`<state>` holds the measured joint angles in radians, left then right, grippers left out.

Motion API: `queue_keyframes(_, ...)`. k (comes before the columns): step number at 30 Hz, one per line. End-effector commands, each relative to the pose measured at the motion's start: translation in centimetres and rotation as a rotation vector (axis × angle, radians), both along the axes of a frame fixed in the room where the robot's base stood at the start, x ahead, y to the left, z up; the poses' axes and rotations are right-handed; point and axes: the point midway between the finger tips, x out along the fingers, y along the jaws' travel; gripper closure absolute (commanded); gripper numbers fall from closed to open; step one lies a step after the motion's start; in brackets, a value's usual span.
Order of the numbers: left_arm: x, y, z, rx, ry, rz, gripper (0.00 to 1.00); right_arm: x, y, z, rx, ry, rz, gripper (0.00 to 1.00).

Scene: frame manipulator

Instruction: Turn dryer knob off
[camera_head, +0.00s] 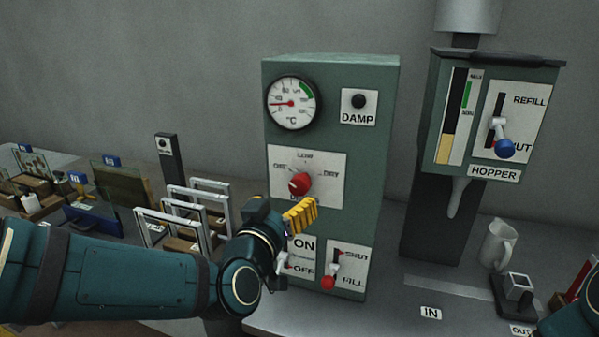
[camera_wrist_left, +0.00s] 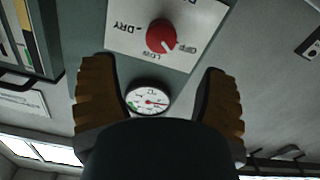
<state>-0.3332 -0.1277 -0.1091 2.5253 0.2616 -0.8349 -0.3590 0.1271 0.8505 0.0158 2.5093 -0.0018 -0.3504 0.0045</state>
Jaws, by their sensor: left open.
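The red dryer knob (camera_head: 300,184) sits on a white plate marked OFF, LOW and DRY, with a lower label partly hidden. The plate is on the front of a green machine (camera_head: 330,72). The left wrist view shows the knob (camera_wrist_left: 161,36) upside down, its white mark on the side facing OFF and LOW; I cannot tell the exact setting. My left gripper (camera_head: 302,212), with yellow fingers, is just below and in front of the knob. In the left wrist view its two fingers (camera_wrist_left: 160,95) are spread, with nothing between them, and the knob is beyond their tips.
Below are an ON/OFF switch (camera_head: 285,263), partly behind my left arm, and a red SHUT/FILL lever (camera_head: 328,282). A gauge (camera_head: 292,103) and DAMP button (camera_head: 358,101) are above. A hopper (camera_head: 495,65) and mug (camera_head: 496,246) stand right; frames (camera_head: 190,215) stand left.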

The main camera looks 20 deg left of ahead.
Motion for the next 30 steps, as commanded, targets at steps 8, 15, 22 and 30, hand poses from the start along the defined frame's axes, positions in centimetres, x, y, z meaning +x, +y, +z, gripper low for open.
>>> queue_keyframes(8, 5.2, -0.2, -0.3, 0.001, 0.001, 0.000, 0.26, -0.1, 0.0, -0.1, 0.000, 0.002, 0.001, 1.00)
queue_keyframes(15, 8.4, -0.3, -0.2, 0.001, 0.000, 0.000, 0.26, 0.0, 0.0, -0.2, 0.000, 0.001, 0.000, 1.00)
queue_keyframes(22, 9.3, -0.3, -0.1, 0.000, -0.001, 0.000, 0.26, 0.0, 0.0, -0.2, 0.000, 0.001, 0.000, 1.00)
queue_keyframes(30, 9.3, -0.3, -0.1, 0.001, -0.001, -0.001, 0.43, 0.0, 0.0, -0.2, 0.000, 0.000, 0.000, 1.00)
